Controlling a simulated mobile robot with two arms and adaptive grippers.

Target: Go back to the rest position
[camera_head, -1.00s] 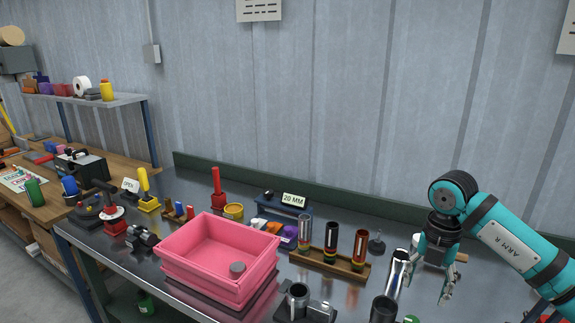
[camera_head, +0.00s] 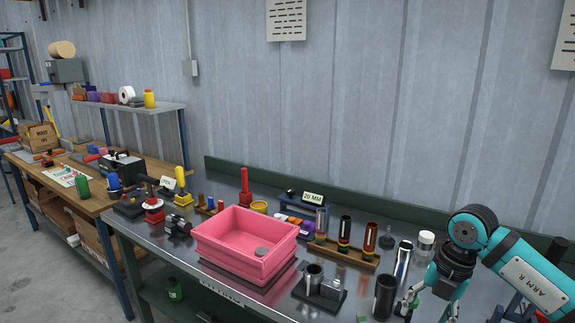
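My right arm (camera_head: 535,280), teal and marked ARM R, comes in from the lower right. My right gripper (camera_head: 430,308) hangs low over the right end of the metal bench (camera_head: 215,283). Its fingers are apart and I see nothing held between them, though the tips are near the frame's bottom. A dark cylinder (camera_head: 384,297) stands just left of it, and a shiny metal tube (camera_head: 403,259) stands behind. My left gripper is not in view.
A black fixture (camera_head: 320,290) is in front. A wooden workbench (camera_head: 98,203) stands at the left, with floor (camera_head: 20,265) before it.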

